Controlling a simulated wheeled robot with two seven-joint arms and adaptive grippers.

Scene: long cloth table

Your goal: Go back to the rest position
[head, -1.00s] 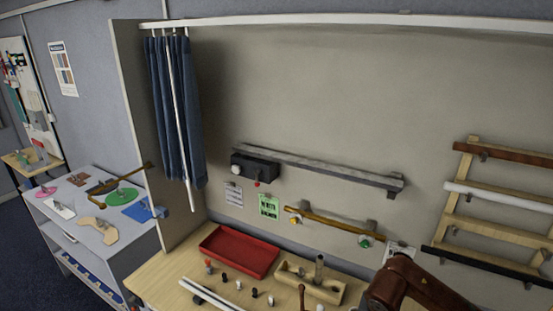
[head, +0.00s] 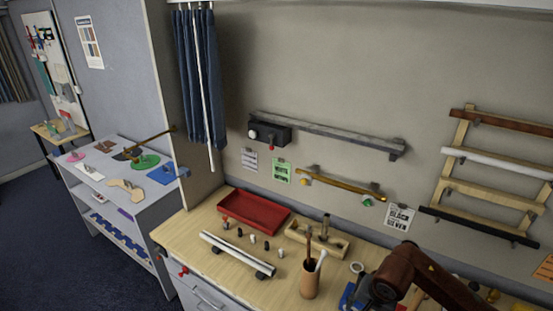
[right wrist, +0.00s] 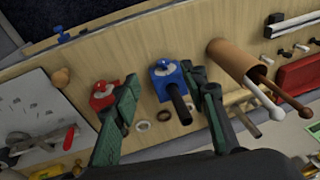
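My right arm (head: 425,275) comes in at the lower right of the head view, above the table's right part. In the right wrist view my right gripper (right wrist: 160,80) has its two green fingers spread apart with nothing held between them. A blue block-like tool with a dark handle (right wrist: 168,80) lies on the table beyond the fingers. A red one (right wrist: 102,96) lies beside it, partly behind the left finger. In the head view my right fingers cannot be made out clearly. My left gripper is not in view.
The wooden table (head: 215,262) holds a red tray (head: 252,212), a white tube on supports (head: 236,254), a wooden holder (head: 318,238) and a brown cup with sticks (head: 309,280). A grey side shelf (head: 135,205) stands left. Floor is free at lower left.

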